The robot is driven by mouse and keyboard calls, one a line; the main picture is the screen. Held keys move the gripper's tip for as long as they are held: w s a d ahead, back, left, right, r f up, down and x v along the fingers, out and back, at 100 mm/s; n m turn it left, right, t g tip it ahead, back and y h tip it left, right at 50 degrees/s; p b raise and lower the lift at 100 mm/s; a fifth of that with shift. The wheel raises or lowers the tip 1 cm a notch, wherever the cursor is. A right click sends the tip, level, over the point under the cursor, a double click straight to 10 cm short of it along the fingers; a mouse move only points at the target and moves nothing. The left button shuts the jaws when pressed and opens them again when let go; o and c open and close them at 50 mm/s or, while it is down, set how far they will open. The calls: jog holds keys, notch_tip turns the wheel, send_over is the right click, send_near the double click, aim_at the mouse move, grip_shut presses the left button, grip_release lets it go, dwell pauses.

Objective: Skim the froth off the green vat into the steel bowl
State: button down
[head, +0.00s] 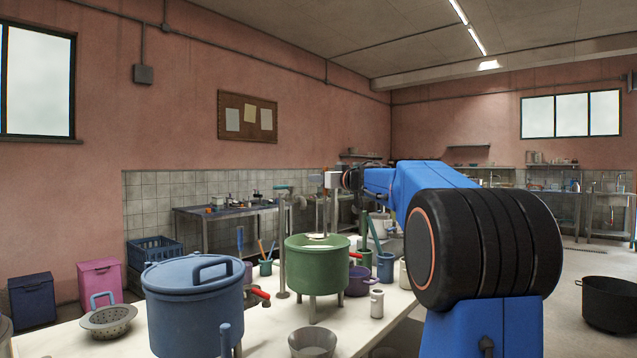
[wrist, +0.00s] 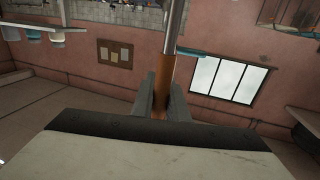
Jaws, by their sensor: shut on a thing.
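The green vat (head: 316,268) stands on legs on the white table, with a pale froth-like surface (head: 318,241) just visible inside its rim. My gripper (head: 332,181) is above the vat. In the wrist view, my gripper (wrist: 160,98) is shut on the orange-brown handle of a skimmer (wrist: 168,72), whose steel shaft runs out of the top of the picture. In the head view the thin shaft hangs down toward the vat opening; its lower end is hard to make out. A steel-grey bowl (head: 312,345) sits at the table's front edge, partly cut off.
A blue lidded pot (head: 194,312) stands left of the vat, and a grey colander (head: 107,320) lies farther left. A tap post (head: 282,250) rises beside the vat.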

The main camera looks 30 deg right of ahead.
aim_at(324, 169)
jog(key=shift+r, duration=1.5)
